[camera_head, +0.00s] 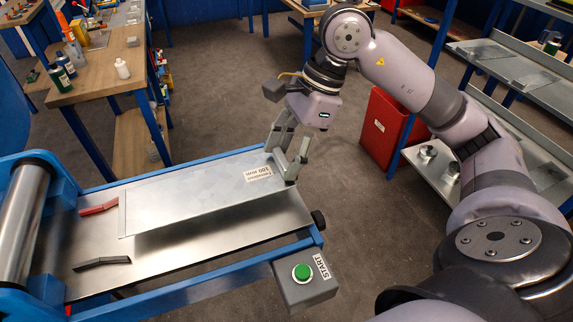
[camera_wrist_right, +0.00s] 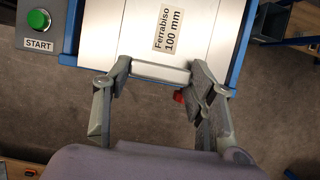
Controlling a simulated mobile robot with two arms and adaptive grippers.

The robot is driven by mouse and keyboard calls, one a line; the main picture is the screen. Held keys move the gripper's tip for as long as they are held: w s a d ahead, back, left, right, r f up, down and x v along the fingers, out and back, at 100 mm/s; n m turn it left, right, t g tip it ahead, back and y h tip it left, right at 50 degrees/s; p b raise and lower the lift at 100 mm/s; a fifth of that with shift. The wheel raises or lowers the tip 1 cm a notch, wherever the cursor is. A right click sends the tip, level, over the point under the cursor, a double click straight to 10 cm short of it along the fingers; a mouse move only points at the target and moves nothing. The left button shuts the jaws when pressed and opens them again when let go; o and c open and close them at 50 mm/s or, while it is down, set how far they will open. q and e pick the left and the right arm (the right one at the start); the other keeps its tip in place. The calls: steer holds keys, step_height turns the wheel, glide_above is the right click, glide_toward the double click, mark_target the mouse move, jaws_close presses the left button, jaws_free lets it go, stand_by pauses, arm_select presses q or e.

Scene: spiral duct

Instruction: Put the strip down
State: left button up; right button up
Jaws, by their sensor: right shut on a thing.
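The strip (camera_head: 190,197) is a flat, pale metal sheet with a "Ferrabiso 100 mm" label (camera_head: 258,173). It lies lengthwise over the shiny bed (camera_head: 200,237) of a blue-framed machine. A dark band along its near edge suggests a small gap, but contact with the bed is unclear. My right gripper (camera_head: 287,166) is shut on the strip's right end. In the right wrist view the gripper (camera_wrist_right: 158,75) has its fingers at the strip's end edge, and the strip (camera_wrist_right: 135,35) runs away from it. My left gripper is not in view.
A red guide (camera_head: 99,207) and a black guide (camera_head: 102,263) sit on the bed near the roller (camera_head: 22,220). A grey box with a green START button (camera_head: 301,272) is at the front right corner. A red bin (camera_head: 386,130) and shelves stand behind my right arm.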

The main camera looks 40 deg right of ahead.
step_height(320, 180, down, 3)
steer(key=shift+s+f, duration=0.1)
steer(key=shift+f, duration=0.05)
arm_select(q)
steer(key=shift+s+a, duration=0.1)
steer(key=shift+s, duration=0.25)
arm_select(e)
steer(key=o, duration=1.3)
steer(key=shift+o, duration=0.2)
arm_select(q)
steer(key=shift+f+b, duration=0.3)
arm_select(e)
steer(key=v, duration=1.2)
steer(key=shift+f, duration=0.1)
